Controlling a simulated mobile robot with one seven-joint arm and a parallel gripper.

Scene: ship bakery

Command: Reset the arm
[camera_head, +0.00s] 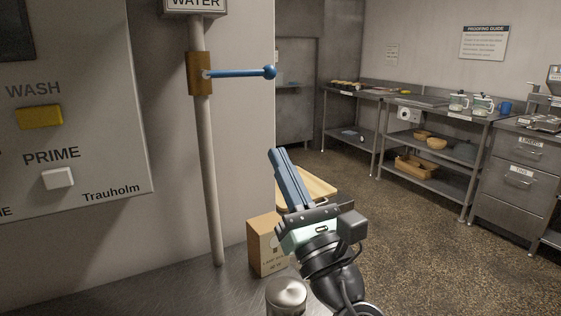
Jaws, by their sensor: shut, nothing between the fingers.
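My gripper (275,154) is in the middle of the head view, at the end of my dark arm, which rises from the bottom edge. Its two long blue-grey fingers are closed together and point up and slightly left. Nothing shows between them. The gripper is apart from the blue lever (240,73) on the pipe, which is higher and to the left. The gripper and wrist overlap part of a cardboard box and a light wooden board behind them.
The cardboard box (263,246) and a metal canister (287,294) stand close by on a metal counter (180,294). A pipe (206,170) and a control panel (75,100) with WASH and PRIME buttons are left. Steel shelving (375,92) lines the far wall. Open floor (410,235) lies right.

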